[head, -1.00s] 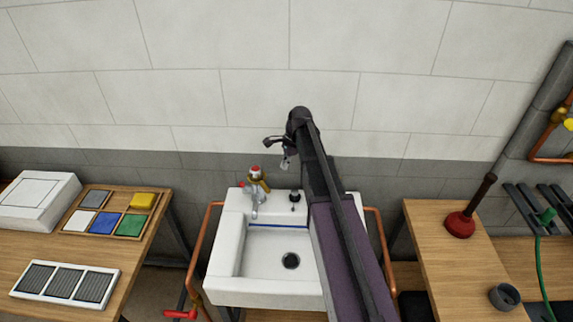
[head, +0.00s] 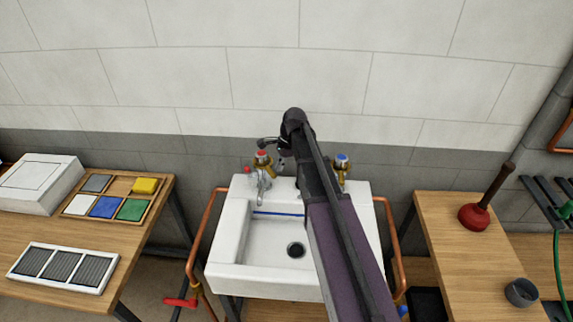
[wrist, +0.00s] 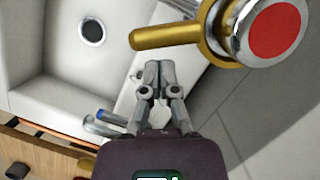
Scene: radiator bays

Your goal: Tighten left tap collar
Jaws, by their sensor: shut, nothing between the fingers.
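The left tap (head: 263,172) stands at the back left of the white sink (head: 225,276), with a brass body and a red-marked cap. In the wrist view its red disc (wrist: 272,35) and brass handle bar (wrist: 165,37) fill the upper right. My gripper (wrist: 153,72) is shut and empty, its fingertips together just below the brass bar in the picture. I cannot tell whether they touch it. In the head view my gripper is just right of the left tap, largely hidden by my arm. The collar cannot be clearly made out.
The right tap (head: 341,164), blue-capped, stands right of my arm. Copper pipes (head: 208,225) run beside the sink. A left bench holds a tray of coloured blocks (head: 104,207) and a grille (head: 62,266). A right bench holds a plunger (head: 474,216) and a dark cup (head: 521,292).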

